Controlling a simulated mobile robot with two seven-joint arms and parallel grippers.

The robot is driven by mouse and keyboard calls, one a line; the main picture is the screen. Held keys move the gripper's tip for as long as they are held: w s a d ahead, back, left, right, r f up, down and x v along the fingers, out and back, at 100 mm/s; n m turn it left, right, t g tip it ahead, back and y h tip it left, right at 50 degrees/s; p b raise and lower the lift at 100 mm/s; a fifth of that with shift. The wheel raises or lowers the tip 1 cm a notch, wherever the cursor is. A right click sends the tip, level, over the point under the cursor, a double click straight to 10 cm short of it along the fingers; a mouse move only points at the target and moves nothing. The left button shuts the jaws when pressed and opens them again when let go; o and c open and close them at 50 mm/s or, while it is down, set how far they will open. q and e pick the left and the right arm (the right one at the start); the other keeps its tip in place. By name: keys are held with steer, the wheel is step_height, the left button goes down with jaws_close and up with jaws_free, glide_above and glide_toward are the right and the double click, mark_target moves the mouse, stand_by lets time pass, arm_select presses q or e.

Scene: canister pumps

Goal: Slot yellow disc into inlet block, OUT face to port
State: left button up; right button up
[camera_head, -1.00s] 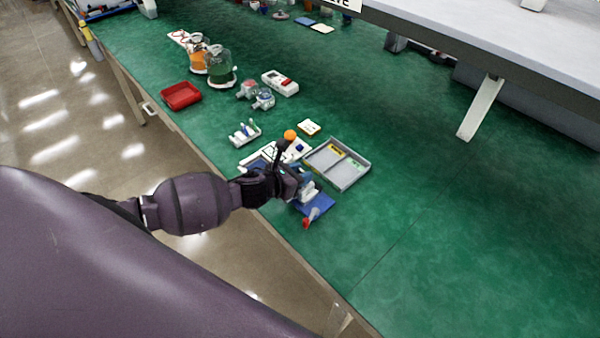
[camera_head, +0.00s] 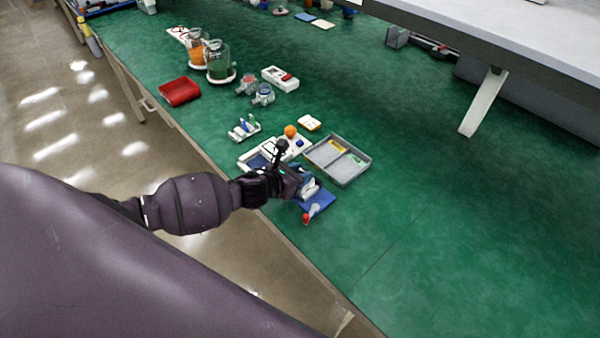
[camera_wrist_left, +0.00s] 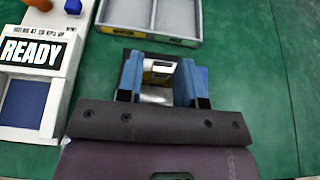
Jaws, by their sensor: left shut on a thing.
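My left gripper (camera_head: 303,187) is low over a blue mat (camera_head: 322,199) near the bench's front edge. In the left wrist view its two blue fingers (camera_wrist_left: 159,84) stand apart, closed on a small white-and-yellow piece (camera_wrist_left: 159,66). The piece is mostly hidden between the fingers; I cannot tell whether it is the yellow disc or part of the inlet block, nor read an OUT face. A pale grey body (camera_head: 311,187) shows on the mat beside the fingertips, partly covered by the gripper. My right gripper is not in view.
A grey two-part tray (camera_head: 362,179) with yellow and green labels lies behind the mat. A white station with a READY screen (camera_wrist_left: 32,53) stands to the left. A red-ended tool (camera_head: 306,217) lies at the mat's front. The bench (camera_head: 450,230) to the right is clear.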

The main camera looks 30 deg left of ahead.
arm_select(q)
steer(key=shift+f, duration=0.15)
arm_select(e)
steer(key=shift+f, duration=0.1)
arm_select(q)
steer(key=o, duration=1)
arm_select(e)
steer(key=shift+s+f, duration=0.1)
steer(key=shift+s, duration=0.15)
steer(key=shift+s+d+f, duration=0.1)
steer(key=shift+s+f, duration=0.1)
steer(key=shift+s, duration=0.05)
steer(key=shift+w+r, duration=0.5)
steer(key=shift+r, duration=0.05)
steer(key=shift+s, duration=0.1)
arm_select(q)
steer(key=shift+v, duration=5.4)
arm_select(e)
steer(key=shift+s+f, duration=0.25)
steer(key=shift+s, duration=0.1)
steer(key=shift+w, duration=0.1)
